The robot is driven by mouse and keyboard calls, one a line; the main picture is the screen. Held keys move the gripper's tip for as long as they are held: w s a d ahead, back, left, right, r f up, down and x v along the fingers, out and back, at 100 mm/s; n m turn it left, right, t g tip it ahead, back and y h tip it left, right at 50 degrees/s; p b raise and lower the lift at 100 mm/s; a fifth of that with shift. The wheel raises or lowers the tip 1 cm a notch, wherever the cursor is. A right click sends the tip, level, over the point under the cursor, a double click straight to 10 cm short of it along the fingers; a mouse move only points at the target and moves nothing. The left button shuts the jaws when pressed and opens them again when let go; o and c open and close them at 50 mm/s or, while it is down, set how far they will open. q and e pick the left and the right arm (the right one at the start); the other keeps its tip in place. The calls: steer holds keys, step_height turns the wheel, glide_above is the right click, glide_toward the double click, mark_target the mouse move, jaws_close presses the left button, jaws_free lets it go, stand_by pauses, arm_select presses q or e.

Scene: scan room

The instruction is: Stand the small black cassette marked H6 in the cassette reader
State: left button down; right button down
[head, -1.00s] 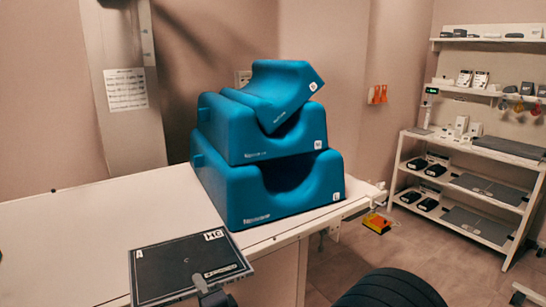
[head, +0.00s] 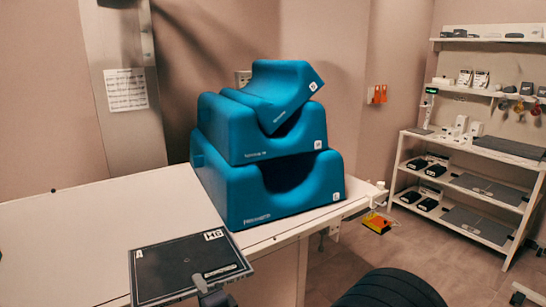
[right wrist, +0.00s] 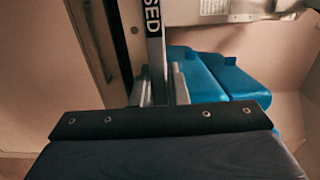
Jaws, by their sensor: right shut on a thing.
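The black cassette (head: 178,262), with a pale edge, a white A and a white mark that reads like H6, is at the bottom of the head view, its face turned up toward the camera. My right gripper (head: 213,293) is shut on its near edge, below a small white label. In the right wrist view, the fingers of my right gripper (right wrist: 160,88) close on a thin strip lettered "SED", which looks like the cassette (right wrist: 155,50) edge-on. My left gripper is not in view. I see no cassette reader that I can identify.
Stacked blue foam supports (head: 270,205) stand on the white table (head: 90,225), just beyond the cassette. The table's left part is clear. A white shelf rack (head: 470,228) with dark plates and small items stands at the right. An orange-yellow object (head: 377,222) is past the table's edge.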

steer(key=shift+s+d+r, duration=0.1)
steer(key=shift+r, duration=0.3)
steer(key=shift+s+d+r+p, duration=0.15)
steer(key=shift+s+d+r, duration=0.15)
steer(key=shift+r, duration=0.3)
steer(key=shift+s+d+r+p, duration=0.25)
steer(key=shift+s+r, duration=0.15)
steer(key=shift+r, duration=0.15)
steer(key=shift+s+d+r+p, duration=0.1)
steer(key=shift+s+d+r, duration=0.2)
steer(key=shift+r, duration=0.3)
steer(key=shift+r, duration=0.1)
step_height(320, 180, up, 9)
steer(key=p, duration=0.4)
steer(key=shift+p, duration=0.3)
steer(key=shift+s, duration=0.1)
